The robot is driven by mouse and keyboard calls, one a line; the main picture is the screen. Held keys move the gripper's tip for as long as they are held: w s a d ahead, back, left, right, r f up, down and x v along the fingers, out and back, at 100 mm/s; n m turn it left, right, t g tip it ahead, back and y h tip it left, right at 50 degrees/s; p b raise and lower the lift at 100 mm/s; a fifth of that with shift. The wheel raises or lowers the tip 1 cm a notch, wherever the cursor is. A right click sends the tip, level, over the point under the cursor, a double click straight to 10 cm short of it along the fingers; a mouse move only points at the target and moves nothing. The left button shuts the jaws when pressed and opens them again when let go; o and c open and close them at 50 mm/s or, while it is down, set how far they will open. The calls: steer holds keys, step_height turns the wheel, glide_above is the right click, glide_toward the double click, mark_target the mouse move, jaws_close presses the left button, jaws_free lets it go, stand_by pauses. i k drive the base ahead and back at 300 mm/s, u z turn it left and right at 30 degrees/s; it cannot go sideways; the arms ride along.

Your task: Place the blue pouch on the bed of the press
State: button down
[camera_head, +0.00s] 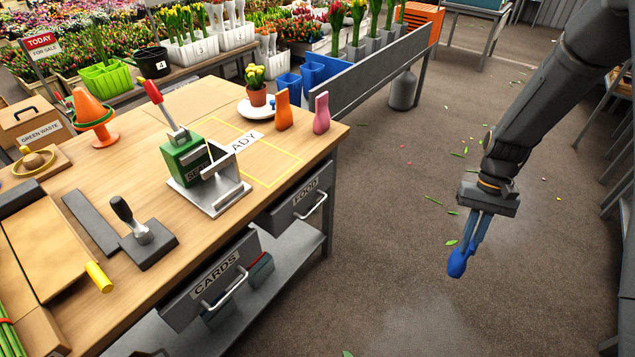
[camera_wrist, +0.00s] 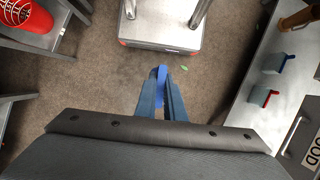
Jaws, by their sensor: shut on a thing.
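My gripper (camera_head: 470,238) hangs over the open floor, right of the workbench. Its fingers are shut on the blue pouch (camera_head: 458,263), which hangs below the fingertips. In the wrist view the pouch (camera_wrist: 162,74) shows as a small blue patch between the finger ends, mostly hidden by them. The press (camera_head: 183,160) stands on the workbench, with a green body marked with partly covered letters and a red-tipped lever raised. Its metal bed (camera_head: 222,197) is at the front and looks empty. The gripper is well apart from the press.
The CARDS drawer (camera_head: 216,283) and FOOD drawer (camera_head: 300,205) stick out. The floor between is clear.

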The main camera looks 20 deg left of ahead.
mark_target(216, 190)
steer(key=u, duration=1.3)
